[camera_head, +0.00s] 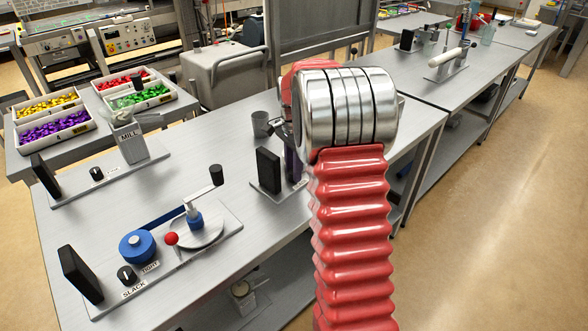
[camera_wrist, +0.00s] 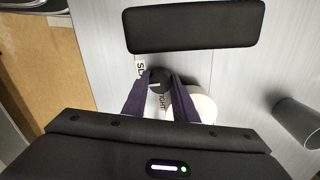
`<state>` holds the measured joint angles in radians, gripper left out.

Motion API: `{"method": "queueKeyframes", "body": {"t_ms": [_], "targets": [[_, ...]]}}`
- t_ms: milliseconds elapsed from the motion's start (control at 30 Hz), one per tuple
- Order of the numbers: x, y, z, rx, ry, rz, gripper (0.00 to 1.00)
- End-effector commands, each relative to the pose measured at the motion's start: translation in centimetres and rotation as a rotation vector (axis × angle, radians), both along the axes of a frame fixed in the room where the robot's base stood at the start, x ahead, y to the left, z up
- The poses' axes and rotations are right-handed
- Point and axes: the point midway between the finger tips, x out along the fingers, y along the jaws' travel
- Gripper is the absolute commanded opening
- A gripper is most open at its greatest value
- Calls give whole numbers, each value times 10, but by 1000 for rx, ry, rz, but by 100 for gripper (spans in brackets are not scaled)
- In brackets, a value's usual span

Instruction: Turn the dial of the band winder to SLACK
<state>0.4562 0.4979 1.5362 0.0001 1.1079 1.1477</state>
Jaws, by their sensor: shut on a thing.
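The band winder with a blue spool (camera_head: 137,246), a crank and a black dial (camera_head: 127,274) stands at the front left of the bench in the head view. Its SLACK label (camera_head: 134,290) and TIGHT label (camera_head: 150,267) lie beside the dial; the dial's pointer is too small to read. My gripper (camera_wrist: 161,80) is away from that dial, at another station by a grey cup. In the wrist view its dark purple fingers are shut on a black knob (camera_wrist: 158,79) with a white line. Partly hidden labels beside the knob read "SL" and "IGHT". In the head view my arm hides this knob.
A black upright block (camera_head: 268,170) stands at the gripped station, with the grey cup (camera_head: 260,123) behind it. Another black block (camera_head: 80,275) stands left of the winder's dial. A mill (camera_head: 131,142) is farther back. Bench is clear between the stations.

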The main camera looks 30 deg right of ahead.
Motion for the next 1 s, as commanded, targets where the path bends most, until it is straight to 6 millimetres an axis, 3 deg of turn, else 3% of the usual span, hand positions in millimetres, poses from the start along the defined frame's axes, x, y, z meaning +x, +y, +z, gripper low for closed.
{"method": "queueKeyframes", "body": {"t_ms": [567, 600, 867, 1000], "targets": [[0, -1, 1, -1, -1, -53, 3], [0, -1, 1, -1, -1, -53, 26], [0, -1, 0, 0, -1, -52, 44], [0, 0, 0, 0, 0, -52, 44]]}}
